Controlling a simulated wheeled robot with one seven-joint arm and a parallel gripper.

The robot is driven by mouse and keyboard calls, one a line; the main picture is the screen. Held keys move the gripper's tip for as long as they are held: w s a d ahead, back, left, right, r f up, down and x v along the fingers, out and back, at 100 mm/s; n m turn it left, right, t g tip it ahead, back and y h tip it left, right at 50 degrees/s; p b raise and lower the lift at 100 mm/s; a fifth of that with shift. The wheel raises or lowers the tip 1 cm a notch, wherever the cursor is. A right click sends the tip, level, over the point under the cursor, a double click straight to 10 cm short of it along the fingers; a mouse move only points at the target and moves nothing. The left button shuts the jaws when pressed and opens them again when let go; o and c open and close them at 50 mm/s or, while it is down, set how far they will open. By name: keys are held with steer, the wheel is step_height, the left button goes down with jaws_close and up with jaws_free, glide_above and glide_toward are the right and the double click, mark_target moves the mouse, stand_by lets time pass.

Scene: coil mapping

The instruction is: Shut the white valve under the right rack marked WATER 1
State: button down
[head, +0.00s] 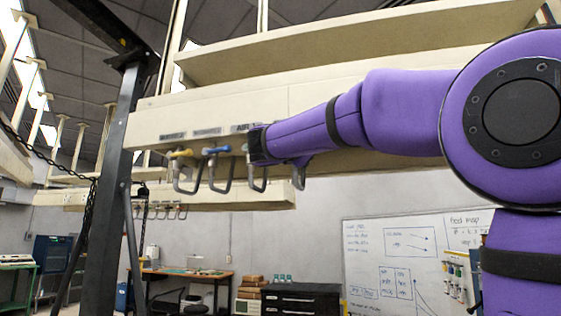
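A cream rack (210,108) hangs above me, with small label plates and a row of valves with grey hooked spouts along its lower edge. One valve has a yellow handle (181,153), and one to its right has a blue handle (216,150). One label (243,128) appears to begin with AIR; the others are too small to read. I cannot pick out a WATER 1 label or clearly see a white valve handle. My gripper (257,144), dark at its tip, is at the rack's lower edge, right of the blue handle, and covers what is behind it. Its fingers are not distinct.
A dark post (118,180) with a chain stands left of the valves. Another rack (240,198) with more spouts hangs farther back. A black cabinet (300,298), a wooden desk (190,273) and a whiteboard (400,260) are at the back of the room.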

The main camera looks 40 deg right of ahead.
steer(key=shift+s+d+r, duration=0.1)
steer(key=shift+r, duration=0.25)
stand_by(0.3)
